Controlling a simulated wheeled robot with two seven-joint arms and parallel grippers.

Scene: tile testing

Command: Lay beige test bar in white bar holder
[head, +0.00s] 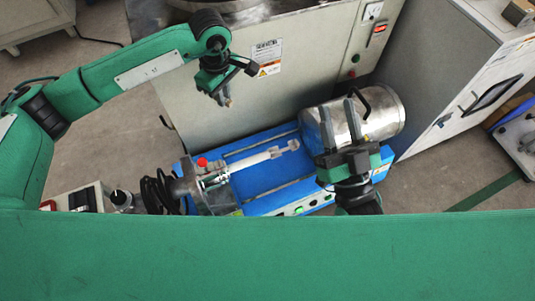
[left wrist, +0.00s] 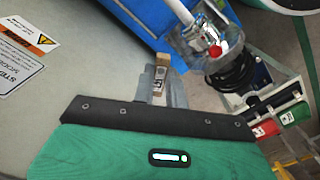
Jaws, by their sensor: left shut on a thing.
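My left gripper (head: 222,98) hangs in front of the grey cabinet, above and left of the blue machine. It is shut on the beige test bar (left wrist: 161,72), a small light-brown piece with a dark mark, seen between the fingers in the left wrist view. The bar is too small to make out clearly in the head view. A white rod with a widened end, seemingly the white bar holder (head: 252,160), lies along the blue machine, apart from the gripper. My right gripper (head: 337,106) is open and empty, its fingers in front of the metal drum.
The blue machine (head: 262,203) has a clear-and-metal housing with a red knob (head: 202,162) at its left end. The metal drum (head: 378,112) lies at its right end. The grey cabinet (head: 305,70) stands behind. A white cabinet (head: 455,75) stands to the right.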

